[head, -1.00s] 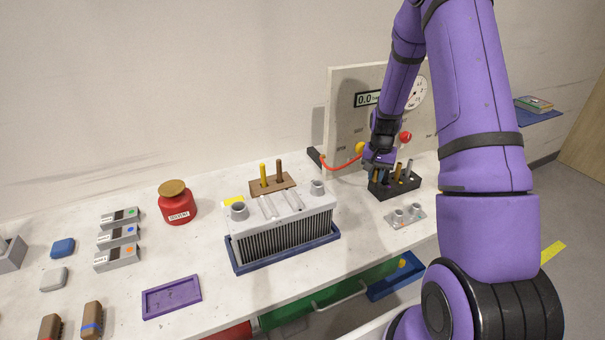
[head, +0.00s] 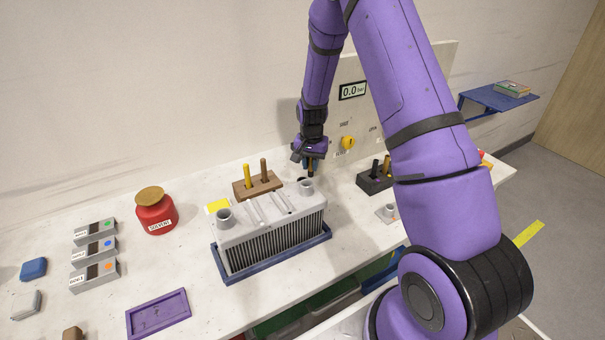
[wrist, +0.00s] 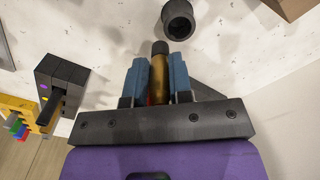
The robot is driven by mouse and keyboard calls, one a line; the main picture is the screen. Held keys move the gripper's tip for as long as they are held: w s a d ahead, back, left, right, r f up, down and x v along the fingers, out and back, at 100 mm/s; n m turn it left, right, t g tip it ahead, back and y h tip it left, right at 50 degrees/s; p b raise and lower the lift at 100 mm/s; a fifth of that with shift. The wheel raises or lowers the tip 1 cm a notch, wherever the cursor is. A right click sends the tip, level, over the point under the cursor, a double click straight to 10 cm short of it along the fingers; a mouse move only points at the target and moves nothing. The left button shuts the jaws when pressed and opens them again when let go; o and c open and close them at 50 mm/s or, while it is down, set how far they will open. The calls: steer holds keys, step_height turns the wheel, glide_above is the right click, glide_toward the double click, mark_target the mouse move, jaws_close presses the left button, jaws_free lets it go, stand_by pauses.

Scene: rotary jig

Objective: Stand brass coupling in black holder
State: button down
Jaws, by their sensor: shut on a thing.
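My gripper (head: 309,163) is shut on a brass coupling (wrist: 158,78), a slim brass cylinder with a dark tip, held between the blue fingers in the wrist view. In the head view it hangs over the bench, behind the grey finned unit. A round, hollow black holder (wrist: 178,18) stands just beyond the coupling's tip in the wrist view, apart from it.
A black block (head: 374,182) with upright pegs stands to the right. A wooden block (head: 258,186) with two pegs is close on the left. The grey finned unit (head: 272,235) in its blue tray is in front. A gauge panel (head: 352,115) rises behind.

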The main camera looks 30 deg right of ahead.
steer(key=shift+w+a+f, duration=0.1)
steer(key=shift+w+a, duration=0.3)
steer(key=shift+a, duration=0.4)
steer(key=shift+w+a+f, duration=0.1)
steer(key=shift+a+f, duration=0.1)
steer(key=shift+f, duration=0.7)
steer(key=shift+w+a+f, duration=0.1)
steer(key=shift+a+f, duration=0.1)
steer(key=shift+f, duration=0.7)
steer(key=c, duration=1)
jaws_free()
